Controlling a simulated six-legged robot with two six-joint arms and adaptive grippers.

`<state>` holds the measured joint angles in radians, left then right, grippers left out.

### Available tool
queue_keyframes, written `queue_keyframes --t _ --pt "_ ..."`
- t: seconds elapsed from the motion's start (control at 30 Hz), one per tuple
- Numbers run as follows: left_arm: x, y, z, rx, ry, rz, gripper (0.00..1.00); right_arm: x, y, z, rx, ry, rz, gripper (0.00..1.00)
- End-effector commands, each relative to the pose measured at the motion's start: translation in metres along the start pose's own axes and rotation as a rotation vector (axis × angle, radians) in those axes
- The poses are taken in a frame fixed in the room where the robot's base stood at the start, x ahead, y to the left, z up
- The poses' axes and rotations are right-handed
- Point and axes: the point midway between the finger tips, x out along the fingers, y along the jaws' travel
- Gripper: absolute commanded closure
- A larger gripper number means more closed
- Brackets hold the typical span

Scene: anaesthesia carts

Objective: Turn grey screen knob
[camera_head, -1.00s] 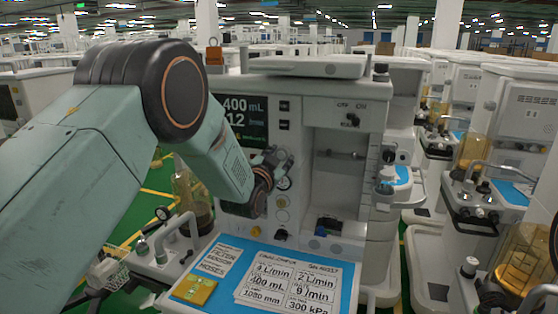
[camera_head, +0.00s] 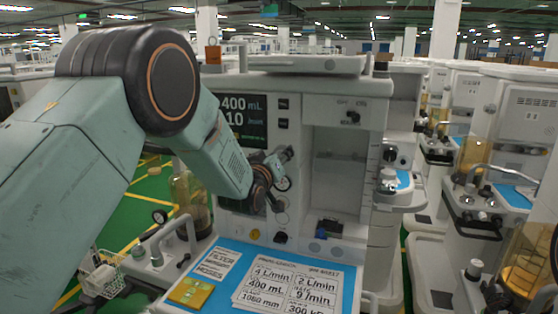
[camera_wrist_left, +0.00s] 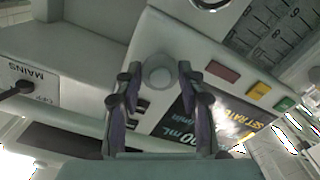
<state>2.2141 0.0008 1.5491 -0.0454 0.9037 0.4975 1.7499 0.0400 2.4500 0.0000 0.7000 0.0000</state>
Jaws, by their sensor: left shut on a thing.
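The grey screen knob (camera_wrist_left: 158,73) is a round, pale grey cap in the left wrist view, beside the dark screen. My left gripper (camera_wrist_left: 158,80) has its two fingers on either side of the knob and is shut on it. In the head view my left gripper (camera_head: 280,168) is at the cart's front panel, just below the screen, and hides the knob. The screen (camera_head: 255,118) reads 400 mL and 10 /min. It also shows upside down in the left wrist view (camera_wrist_left: 208,115). My right gripper is not in view.
A blue work surface (camera_head: 215,298) below holds a printed sheet (camera_head: 270,290) listing 400 mL and 9 /min, and a yellow packet (camera_head: 190,292). More carts (camera_head: 510,140) stand at the right.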

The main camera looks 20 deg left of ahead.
Motion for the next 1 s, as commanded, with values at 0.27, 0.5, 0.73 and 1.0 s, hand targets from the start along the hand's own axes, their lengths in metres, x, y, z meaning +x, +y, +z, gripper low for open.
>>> queue_keyframes --t 0.27,0.5,0.73,1.0 --pt "0.0014 0.0022 -0.0063 -0.222 0.015 0.007 0.93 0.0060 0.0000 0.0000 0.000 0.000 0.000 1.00" --pt "0.0014 0.0024 -0.0071 -0.349 0.015 0.008 0.93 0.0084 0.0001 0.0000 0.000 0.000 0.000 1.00" --pt "0.0015 0.0024 -0.0077 -0.408 0.016 0.008 0.93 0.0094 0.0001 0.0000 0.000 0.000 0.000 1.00" --pt "0.0016 0.0024 -0.0082 -0.424 0.017 0.008 0.93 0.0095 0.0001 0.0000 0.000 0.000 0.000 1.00"
